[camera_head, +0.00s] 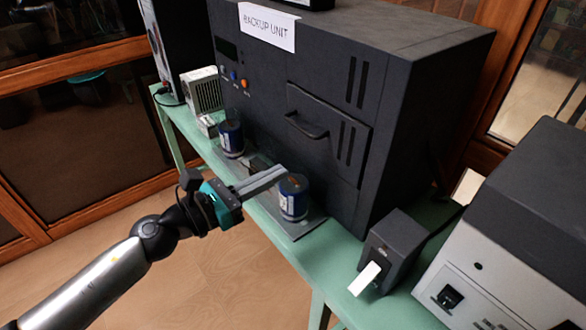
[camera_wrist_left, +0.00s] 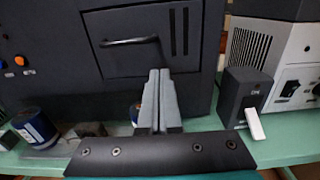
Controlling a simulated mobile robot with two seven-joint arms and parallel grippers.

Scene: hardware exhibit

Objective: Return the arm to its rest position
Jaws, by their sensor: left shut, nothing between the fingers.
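My left gripper (camera_head: 283,172) comes in from the left in the head view, at the front of the green table. Its fingers are together with nothing between them; in the wrist view the closed fingers (camera_wrist_left: 158,80) point towards the dark cabinet. In the head view the fingertips overlap the top edge of a blue can (camera_head: 294,200); whether they touch it I cannot tell. In the wrist view that can is mostly hidden behind the fingers. My right gripper is not in view.
The dark cabinet (camera_head: 415,110) labelled "BACKUP UNIT" fills the table's back. Another blue can (camera_head: 231,139) stands left, near a small pale box (camera_head: 203,90). A small dark device with a white paper tongue (camera_head: 392,250) and a large grey machine (camera_head: 500,240) stand right. Open floor (camera_head: 200,275) lies in front.

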